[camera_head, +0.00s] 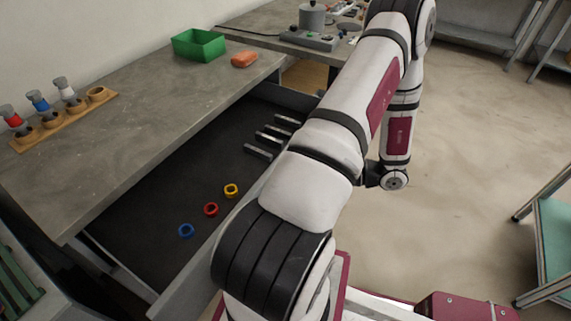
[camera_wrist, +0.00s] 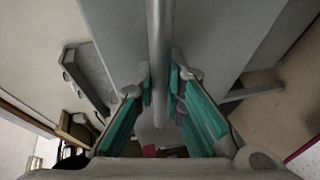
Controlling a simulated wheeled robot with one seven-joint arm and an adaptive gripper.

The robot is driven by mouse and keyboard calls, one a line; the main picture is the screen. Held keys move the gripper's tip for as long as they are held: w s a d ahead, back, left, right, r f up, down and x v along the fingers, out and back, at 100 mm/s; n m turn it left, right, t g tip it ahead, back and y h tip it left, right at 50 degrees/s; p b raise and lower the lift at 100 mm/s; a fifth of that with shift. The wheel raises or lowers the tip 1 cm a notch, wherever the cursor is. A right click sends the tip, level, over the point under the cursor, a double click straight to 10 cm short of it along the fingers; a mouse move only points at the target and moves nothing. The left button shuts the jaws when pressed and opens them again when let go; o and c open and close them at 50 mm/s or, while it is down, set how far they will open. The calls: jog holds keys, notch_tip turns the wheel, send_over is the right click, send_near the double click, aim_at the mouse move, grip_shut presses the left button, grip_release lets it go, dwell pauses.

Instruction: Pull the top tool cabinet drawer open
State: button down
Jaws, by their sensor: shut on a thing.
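The top drawer (camera_head: 150,205) of the tool cabinet stands pulled out from under the grey worktop, and its dark inside shows in the head view. In the wrist view a grey bar handle (camera_wrist: 159,40) runs along the drawer's front panel (camera_wrist: 215,45). My gripper (camera_wrist: 161,78), with teal pads, is shut on this handle, one finger on each side. In the head view my gripper and the handle are hidden by my arm.
Blue (camera_head: 186,230), red (camera_head: 211,209) and yellow (camera_head: 231,190) rings and several metal bars (camera_head: 272,139) lie in the drawer. On the worktop (camera_head: 130,125) are a green bin (camera_head: 199,45), an orange block (camera_head: 244,59) and a wooden rack (camera_head: 65,120). Open floor (camera_head: 460,170) lies to the right.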

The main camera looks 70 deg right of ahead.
jog(key=shift+s+a, duration=0.25)
jog(key=shift+s, duration=0.8)
jog(key=c, duration=1.7)
grip_release()
jog(key=shift+o, duration=0.2)
jog(key=v, duration=1.2)
jog(key=shift+d, duration=0.1)
